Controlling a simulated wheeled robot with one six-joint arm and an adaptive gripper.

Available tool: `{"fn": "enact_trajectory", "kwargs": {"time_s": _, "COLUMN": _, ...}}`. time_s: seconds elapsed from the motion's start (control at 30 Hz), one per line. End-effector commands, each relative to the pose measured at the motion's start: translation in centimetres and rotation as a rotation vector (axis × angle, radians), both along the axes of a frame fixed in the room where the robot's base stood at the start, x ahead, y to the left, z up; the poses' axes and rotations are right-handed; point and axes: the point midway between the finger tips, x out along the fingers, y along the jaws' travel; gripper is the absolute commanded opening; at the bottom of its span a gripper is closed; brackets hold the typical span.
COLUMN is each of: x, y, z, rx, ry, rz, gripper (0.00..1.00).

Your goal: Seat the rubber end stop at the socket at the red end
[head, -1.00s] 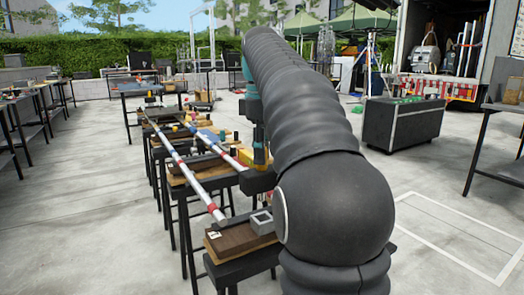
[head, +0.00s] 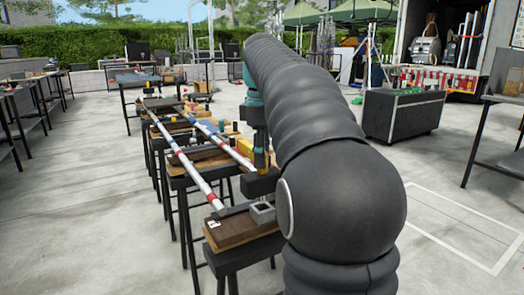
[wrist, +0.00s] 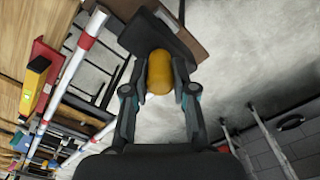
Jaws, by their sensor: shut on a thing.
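My gripper (wrist: 160,84) is shut on the yellow grip of the end stop (wrist: 160,68). The end stop's black block (wrist: 155,33) sticks out beyond the fingers. In the head view the black block (head: 259,186) hangs just above a small grey square socket (head: 262,214); I cannot tell whether they touch. The socket stands on a dark wooden board at the near end of the row of stands. A red and white pole (head: 190,172) lies along the row, its red-banded end (head: 216,203) left of the socket. My arm hides part of the right side.
A second pole (head: 222,143) and a yellow item (head: 246,147) lie farther along the row. A black case (head: 403,115) stands on the right, with a table at the right edge.

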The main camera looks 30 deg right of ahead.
Motion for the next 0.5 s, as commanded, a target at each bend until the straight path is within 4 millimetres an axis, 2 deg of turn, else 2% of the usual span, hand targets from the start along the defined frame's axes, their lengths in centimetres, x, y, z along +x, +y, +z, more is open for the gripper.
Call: {"fn": "enact_trajectory", "kwargs": {"time_s": 0.5, "x": 0.0, "y": 0.0, "z": -2.2, "rx": 0.0, "ry": 0.0, "rz": 0.0, "gripper": 0.01}}
